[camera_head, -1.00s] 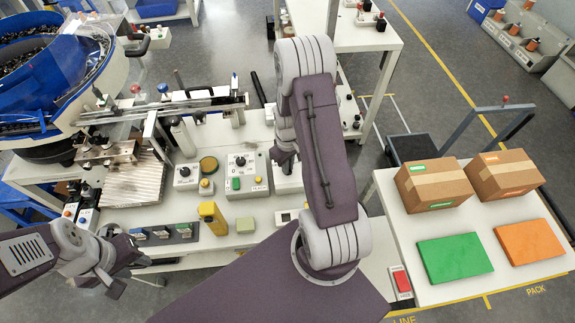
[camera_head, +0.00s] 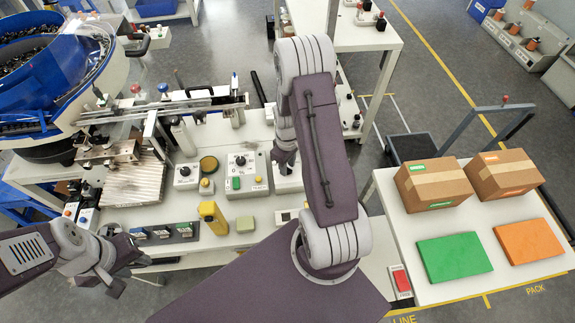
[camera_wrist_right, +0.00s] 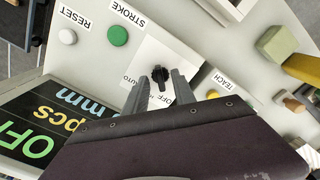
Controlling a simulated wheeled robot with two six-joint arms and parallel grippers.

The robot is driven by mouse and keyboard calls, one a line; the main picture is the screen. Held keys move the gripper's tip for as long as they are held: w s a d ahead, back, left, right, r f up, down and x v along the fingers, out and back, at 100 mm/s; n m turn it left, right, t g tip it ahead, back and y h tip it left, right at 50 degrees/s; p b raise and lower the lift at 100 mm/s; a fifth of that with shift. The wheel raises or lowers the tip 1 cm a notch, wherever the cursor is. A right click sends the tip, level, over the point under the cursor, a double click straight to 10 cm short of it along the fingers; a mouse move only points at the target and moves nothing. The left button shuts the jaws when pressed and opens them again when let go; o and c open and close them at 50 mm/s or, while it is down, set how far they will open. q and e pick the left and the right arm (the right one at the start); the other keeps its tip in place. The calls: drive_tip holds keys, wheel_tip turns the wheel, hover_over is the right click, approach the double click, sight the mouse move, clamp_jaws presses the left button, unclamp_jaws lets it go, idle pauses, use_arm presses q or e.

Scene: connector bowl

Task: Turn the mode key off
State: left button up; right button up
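The mode key (camera_wrist_right: 160,78) is a black knob on a white plate with OFF and AUTO lettering, seen in the right wrist view. Part of the lettering is hidden by my right gripper (camera_wrist_right: 158,86). That gripper is open, with one finger on each side of the key; I cannot tell whether they touch it. In the head view my right arm covers the key, and the right gripper (camera_head: 284,160) shows only partly beside the arm. My left gripper (camera_head: 122,278) is at the lower left, away from the key; its opening is unclear.
Around the key are a green STROKE button (camera_wrist_right: 118,36), a white RESET button (camera_wrist_right: 67,37), a TEACH label (camera_wrist_right: 220,79) and a dark display (camera_wrist_right: 45,120). On the bench stand a grey control box (camera_head: 245,172) and a yellow block (camera_head: 212,216).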

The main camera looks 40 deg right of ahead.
wheel_tip(320, 180, up, 9)
idle(0.6)
idle(0.3)
